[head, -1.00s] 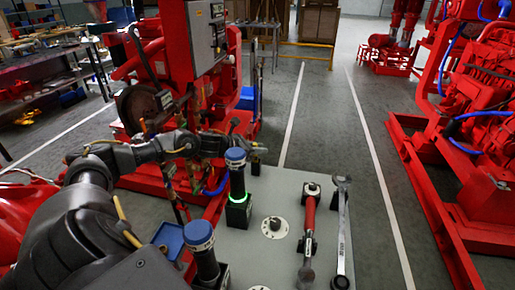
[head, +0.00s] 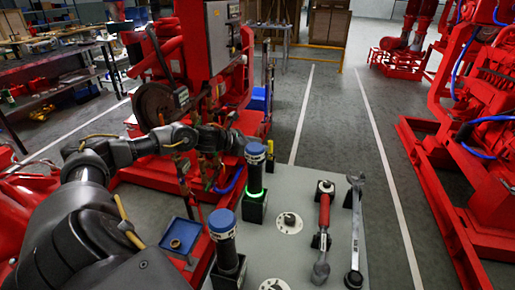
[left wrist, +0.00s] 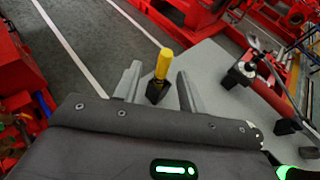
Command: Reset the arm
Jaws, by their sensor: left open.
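My left arm reaches in from the left in the head view, with its gripper (head: 236,143) at the far edge of the grey tabletop (head: 272,232). In the left wrist view the gripper (left wrist: 159,72) has its two fingers apart. A yellow-handled item (left wrist: 163,62) in a black holder shows between the fingers in that picture. I see no contact with it, and I cannot tell the depth between them. My right gripper is in neither view.
Two blue-capped black cylinders (head: 255,152) stand on the tabletop. A red-handled tool (head: 324,212) and a wrench (head: 356,225) lie to their right. A blue tray (head: 168,240) is below my arm. Red pump machinery (head: 200,60) stands behind; open floor (head: 340,130) lies to the right.

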